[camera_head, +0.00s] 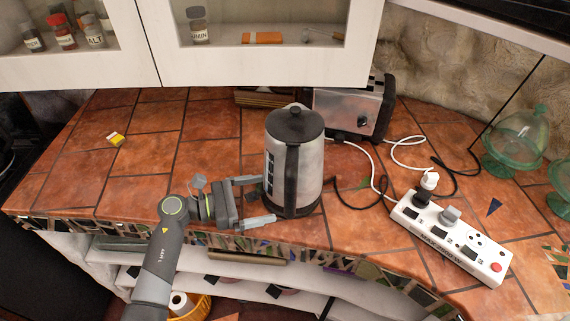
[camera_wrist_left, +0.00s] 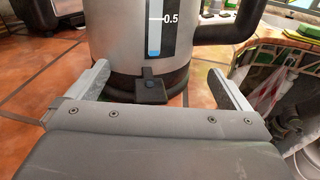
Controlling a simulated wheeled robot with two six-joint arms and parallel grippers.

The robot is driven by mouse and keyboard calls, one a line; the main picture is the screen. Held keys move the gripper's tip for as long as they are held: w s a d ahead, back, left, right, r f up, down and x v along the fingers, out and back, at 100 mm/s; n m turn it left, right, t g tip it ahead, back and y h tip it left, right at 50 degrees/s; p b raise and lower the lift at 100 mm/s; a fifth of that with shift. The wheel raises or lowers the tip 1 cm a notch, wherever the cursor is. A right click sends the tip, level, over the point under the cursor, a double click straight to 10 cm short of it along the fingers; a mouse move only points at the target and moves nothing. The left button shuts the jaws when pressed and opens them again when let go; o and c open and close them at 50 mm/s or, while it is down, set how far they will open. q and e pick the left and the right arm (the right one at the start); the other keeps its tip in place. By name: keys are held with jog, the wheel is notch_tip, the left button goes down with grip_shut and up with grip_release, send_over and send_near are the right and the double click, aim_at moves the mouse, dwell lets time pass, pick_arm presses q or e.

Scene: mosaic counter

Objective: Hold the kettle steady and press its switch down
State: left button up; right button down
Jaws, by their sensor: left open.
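The kettle (camera_head: 307,160) is silver with a black lid, handle and base, and stands upright near the counter's front edge. Its black handle (camera_head: 291,180) faces the front edge in the head view and points right in the left wrist view (camera_wrist_left: 225,25). The small black switch (camera_wrist_left: 150,91) sticks out low on the kettle, below the water gauge (camera_wrist_left: 155,30). My left gripper (camera_head: 260,200) is open at the kettle's left side. In the left wrist view its fingers (camera_wrist_left: 157,85) lie either side of the switch and lower body. My right gripper is not in view.
A toaster (camera_head: 347,108) stands behind the kettle. A white power strip (camera_head: 450,238) with plugs and cords lies to the right. Green glass domes (camera_head: 519,135) stand at the far right. Cabinets (camera_head: 250,55) hang above. The counter's left part is mostly clear, with a small yellow box (camera_head: 116,139).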

pick_arm(q)
jog(key=b+x, duration=0.1)
jog(key=x, duration=0.5)
jog(key=shift+d+f+b, duration=0.1)
jog(key=shift+d+b, duration=0.2)
jog(key=shift+b, duration=0.1)
jog(key=shift+c, duration=0.4)
jog(key=c, duration=1.8)
